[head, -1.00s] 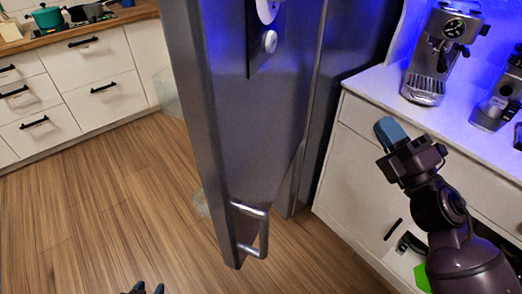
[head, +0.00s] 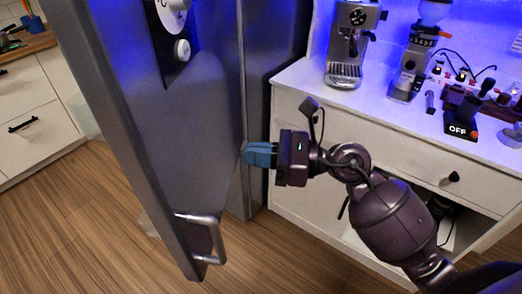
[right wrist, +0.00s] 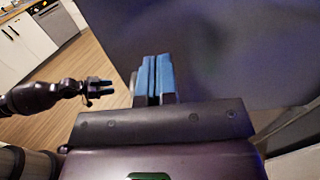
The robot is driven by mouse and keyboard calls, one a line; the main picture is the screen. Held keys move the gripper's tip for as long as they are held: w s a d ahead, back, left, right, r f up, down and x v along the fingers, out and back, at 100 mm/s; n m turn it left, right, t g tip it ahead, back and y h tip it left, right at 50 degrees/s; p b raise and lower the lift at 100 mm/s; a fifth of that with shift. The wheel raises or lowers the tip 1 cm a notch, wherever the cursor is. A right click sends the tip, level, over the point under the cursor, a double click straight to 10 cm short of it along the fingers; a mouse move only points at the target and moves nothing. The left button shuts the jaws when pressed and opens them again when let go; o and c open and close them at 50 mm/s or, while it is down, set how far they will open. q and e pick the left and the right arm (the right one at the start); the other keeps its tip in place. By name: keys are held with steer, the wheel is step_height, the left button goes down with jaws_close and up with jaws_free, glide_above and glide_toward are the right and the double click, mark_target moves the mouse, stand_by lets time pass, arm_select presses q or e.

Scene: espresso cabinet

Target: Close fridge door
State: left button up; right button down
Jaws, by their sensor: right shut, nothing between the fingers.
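The grey fridge door (head: 130,150) stands open, jutting toward me in the head view, with a metal handle (head: 218,240) low on it. The door also fills the upper right of the right wrist view (right wrist: 230,50). My right gripper (head: 246,154) is shut and empty, with blue fingertips pointing left at the door, above and right of the handle. I cannot tell whether the tips touch the door. My left gripper (right wrist: 105,87) shows at the left of the right wrist view, its fingers apart and empty. It is outside the head view.
A white counter (head: 290,75) on the right holds an espresso machine (head: 350,45), a grinder (head: 410,65) and other gear. An open compartment lies below it. White drawers (head: 30,115) stand at the far left. Wood floor (head: 60,230) is clear at the left front.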

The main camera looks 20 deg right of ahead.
mark_target(189, 147)
steer(key=p+x, duration=0.1)
steer(key=x, duration=0.8)
steer(key=shift+w+a, duration=0.15)
steer(key=shift+a, duration=0.25)
steer(key=shift+w+a, duration=0.1)
steer(key=shift+a, duration=0.1)
steer(key=shift+w+a, duration=0.1)
